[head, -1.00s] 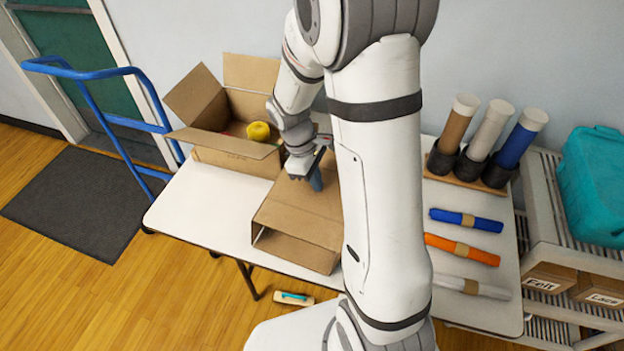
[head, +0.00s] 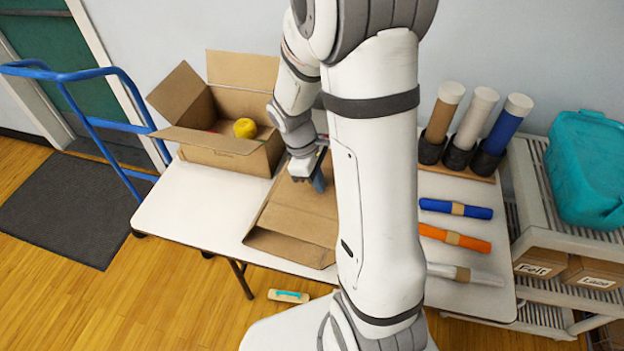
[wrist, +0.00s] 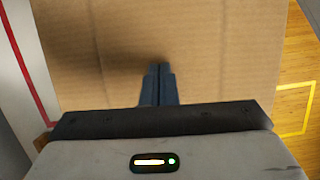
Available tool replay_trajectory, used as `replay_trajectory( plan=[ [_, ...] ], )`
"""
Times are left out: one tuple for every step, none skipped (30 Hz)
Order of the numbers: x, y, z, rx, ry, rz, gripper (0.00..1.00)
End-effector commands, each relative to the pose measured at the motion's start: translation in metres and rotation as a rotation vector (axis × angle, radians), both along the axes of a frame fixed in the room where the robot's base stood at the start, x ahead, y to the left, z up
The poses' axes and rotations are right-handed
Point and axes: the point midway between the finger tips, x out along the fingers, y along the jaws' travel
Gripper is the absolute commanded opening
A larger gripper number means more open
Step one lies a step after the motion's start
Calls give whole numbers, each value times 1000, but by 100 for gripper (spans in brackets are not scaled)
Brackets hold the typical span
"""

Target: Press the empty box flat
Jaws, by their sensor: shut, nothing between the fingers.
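The empty cardboard box (head: 297,218) lies on its side on the white table, its open end toward the front. It is squashed partway and leans over, with a low slanted opening. My gripper (head: 318,185) points down at its upper panel, fingers shut and empty. In the wrist view the shut fingertips (wrist: 159,70) are against or just above the brown cardboard panel (wrist: 90,50); I cannot tell if they touch. My arm hides the right part of the box in the head view.
An open carton (head: 225,158) with a yellow ball (head: 245,128) stands at the back left. Rolls in blue (head: 455,208), orange (head: 454,238) and white lie right of my arm, below upright tubes (head: 482,122). A blue cart handle (head: 95,72) is left of the table (head: 185,210).

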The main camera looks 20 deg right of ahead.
Motion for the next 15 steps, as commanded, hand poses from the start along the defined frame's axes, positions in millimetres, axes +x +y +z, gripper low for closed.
replay_trajectory(
  plan=[
    [-3,6,-16,15,5,0,0],
    [-3,6,-16,15,5,1,0],
    [-4,6,-16,15,5,1,0],
    [-4,6,-16,15,5,1,0],
    [-4,6,-16,16,5,1,0],
    [-4,6,-16,15,5,1,0],
    [-4,6,-16,15,5,1,0],
    [-4,6,-16,15,5,1,0],
    [-4,6,-16,15,5,1,0],
    [-4,5,-16,15,5,1,0],
    [-4,5,-17,15,5,1,0],
    [-4,5,-18,15,5,0,0],
    [-5,4,-18,15,5,0,0],
    [-5,3,-19,15,5,0,0],
    [-6,2,-21,15,5,0,0]
  ],
)
